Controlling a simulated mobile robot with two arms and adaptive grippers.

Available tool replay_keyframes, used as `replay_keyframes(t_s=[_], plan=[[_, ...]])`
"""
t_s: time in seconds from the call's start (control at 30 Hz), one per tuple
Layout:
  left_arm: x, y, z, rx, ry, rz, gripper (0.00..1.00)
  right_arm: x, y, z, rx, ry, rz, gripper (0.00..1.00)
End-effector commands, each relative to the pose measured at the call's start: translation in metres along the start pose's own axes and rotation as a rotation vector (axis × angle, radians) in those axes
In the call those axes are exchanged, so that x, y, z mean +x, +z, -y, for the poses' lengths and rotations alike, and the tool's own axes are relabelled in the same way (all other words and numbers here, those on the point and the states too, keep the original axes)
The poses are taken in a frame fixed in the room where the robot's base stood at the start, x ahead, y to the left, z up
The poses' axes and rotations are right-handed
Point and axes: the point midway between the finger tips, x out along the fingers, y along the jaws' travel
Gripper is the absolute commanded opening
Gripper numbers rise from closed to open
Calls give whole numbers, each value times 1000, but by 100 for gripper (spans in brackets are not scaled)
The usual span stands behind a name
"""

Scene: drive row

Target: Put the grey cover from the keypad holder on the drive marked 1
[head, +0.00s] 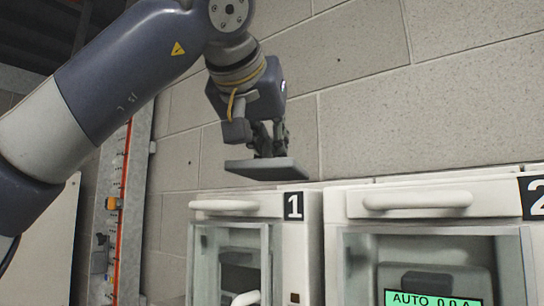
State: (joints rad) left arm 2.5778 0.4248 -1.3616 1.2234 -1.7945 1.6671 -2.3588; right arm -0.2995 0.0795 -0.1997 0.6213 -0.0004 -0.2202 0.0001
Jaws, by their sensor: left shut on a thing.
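My left gripper (266,142) is shut on the grey cover (262,169), a flat grey slab. It holds the cover roughly level, above and in front of the top of the drive marked 1 (310,250). The keypad holder cannot be made out. My right gripper is not in view.
The drive marked 2 (484,204) stands to the right, with a handle and a green display (433,299) reading "AUTO 0.0 A". A metal post with an orange strip (122,190) stands at left. A block wall (430,90) rises behind.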

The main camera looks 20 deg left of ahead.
Motion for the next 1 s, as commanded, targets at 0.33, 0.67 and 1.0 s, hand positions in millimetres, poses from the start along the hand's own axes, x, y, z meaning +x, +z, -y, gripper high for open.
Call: replay_keyframes(t_s=[0.33,0.67,1.0], plan=[[8,19,1,-3,-1,2,0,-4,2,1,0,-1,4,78],[10,24,0,-2,-1,2,0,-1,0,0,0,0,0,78],[10,24,0,-2,-1,4,31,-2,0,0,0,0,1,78]])
